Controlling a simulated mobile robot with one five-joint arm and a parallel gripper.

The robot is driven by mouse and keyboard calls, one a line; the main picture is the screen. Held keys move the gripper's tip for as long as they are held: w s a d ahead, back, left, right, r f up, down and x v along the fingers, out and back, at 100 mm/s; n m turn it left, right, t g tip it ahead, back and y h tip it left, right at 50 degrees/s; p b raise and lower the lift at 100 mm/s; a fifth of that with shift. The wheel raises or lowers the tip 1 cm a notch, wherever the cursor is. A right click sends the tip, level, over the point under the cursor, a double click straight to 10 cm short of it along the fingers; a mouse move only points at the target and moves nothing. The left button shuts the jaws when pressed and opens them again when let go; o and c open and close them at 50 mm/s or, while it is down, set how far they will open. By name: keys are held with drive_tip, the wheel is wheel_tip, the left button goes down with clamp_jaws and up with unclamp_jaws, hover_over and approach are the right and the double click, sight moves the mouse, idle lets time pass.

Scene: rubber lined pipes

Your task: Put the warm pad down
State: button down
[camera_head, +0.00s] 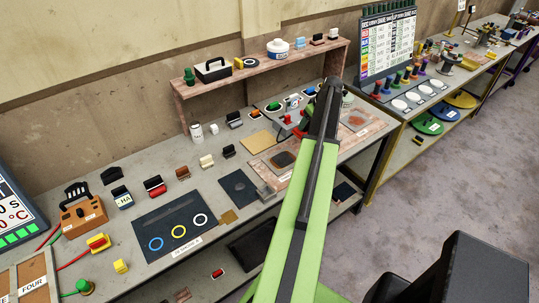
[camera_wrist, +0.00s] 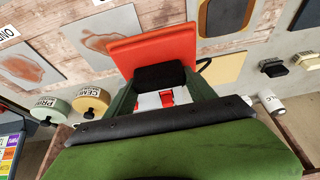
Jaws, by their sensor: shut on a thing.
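My gripper (camera_wrist: 160,84) is shut on the black block-shaped grip of a red pad, which I take to be the warm pad (camera_wrist: 140,49). Its green fingers stand on either side of the black grip. The red plate is at the far side of the fingers, over the bench surface; I cannot tell whether it touches anything beneath. In the head view my arm reaches over the bench and hides most of the gripper; a bit of red (camera_head: 303,128) shows left of the arm's end.
In the head view, a dark mat with three rings (camera_head: 177,230) lies on the bench (camera_head: 130,185), below a raised shelf (camera_head: 255,75).

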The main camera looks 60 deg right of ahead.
drive_tip(key=shift+s+r, duration=0.1)
drive_tip(key=s+a+r+n+y+p, duration=0.15)
drive_tip(key=s+a, duration=0.25)
drive_tip(key=a, duration=0.4)
drive_tip(key=s+a+r+n+p, duration=0.2)
drive_tip(key=s+a+n, duration=0.1)
drive_tip(key=a, duration=0.4)
drive_tip(key=w+f+b, duration=0.2)
drive_tip(key=w, duration=0.1)
drive_tip(key=w+f+b, duration=0.2)
drive_tip(key=w+f, duration=0.1)
drive_tip(key=w, duration=0.1)
drive_tip(key=w+d+f+b, duration=0.1)
drive_tip(key=w+f+b, duration=0.1)
drive_tip(key=w+b, duration=0.1)
drive_tip(key=shift+w+f, duration=0.15)
drive_tip(key=shift+w, duration=0.55)
drive_tip(key=shift+f+b, duration=2.25)
drive_tip(key=shift+b, duration=0.05)
drive_tip(key=shift+c, duration=1.6)
unclamp_jaws()
drive_tip(key=shift+r, duration=0.1)
drive_tip(key=shift+r, duration=0.1)
